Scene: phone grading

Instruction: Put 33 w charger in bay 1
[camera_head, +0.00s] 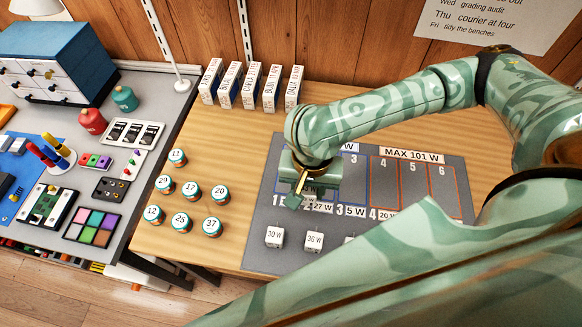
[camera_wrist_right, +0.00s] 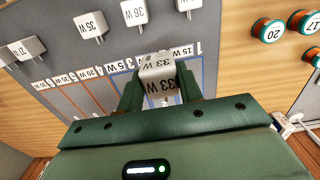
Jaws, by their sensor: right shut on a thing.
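My right gripper (camera_head: 295,198) is shut on the white 33 W charger (camera_wrist_right: 158,70), whose label shows on two faces in the right wrist view. It holds the charger over the label end of the low-numbered bays on the grey mat (camera_head: 257,256). In the head view the hand and forearm hide most of the charger and much of bays 1 and 2. Whether the charger touches the mat, I cannot tell. My left gripper is out of view.
Loose white chargers, among them a 36 W one (camera_head: 314,241), stand along the mat's near side. Numbered round tins (camera_head: 187,222) stand left of the mat. Several upright boxes (camera_head: 250,86) line the wall side. Bays 4 to 6 (camera_head: 414,183) look empty.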

